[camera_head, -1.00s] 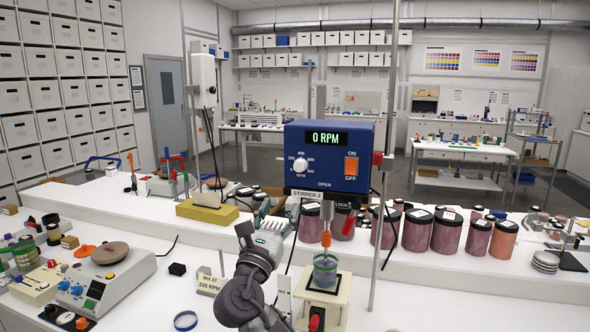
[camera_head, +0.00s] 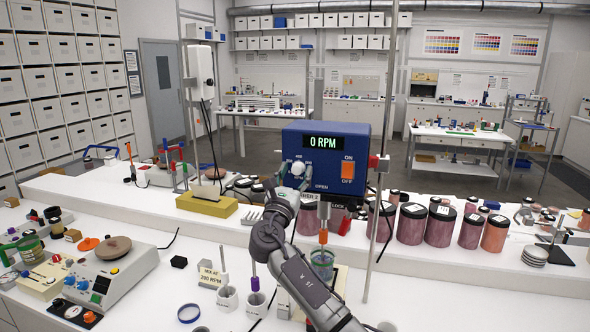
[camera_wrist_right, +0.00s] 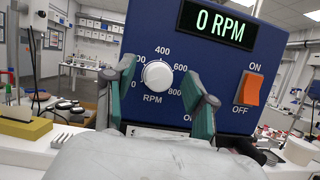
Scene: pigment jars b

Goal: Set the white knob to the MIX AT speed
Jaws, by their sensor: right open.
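The white knob (camera_head: 297,168) is on the front of the blue stirrer box (camera_head: 335,142), left of the orange ON/OFF switch (camera_head: 348,170). The display (camera_head: 322,142) reads 0 RPM. In the right wrist view the knob (camera_wrist_right: 157,76) sits in an RPM dial with 400, 600 and 800 readable; its pointer cannot be made out. My right gripper (camera_head: 296,177) is open in front of the box, one finger on each side of the knob, with gaps between. A card (camera_head: 211,277) on the bench reads MIX AT 200 RPM. My left gripper is out of view.
A metal rod (camera_head: 381,215) stands at the box's right. Below the box is a glass beaker (camera_head: 322,264) under the stirrer. Dark red jars (camera_head: 411,224) stand on the shelf to the right. A yellow block (camera_head: 207,204) lies at the left.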

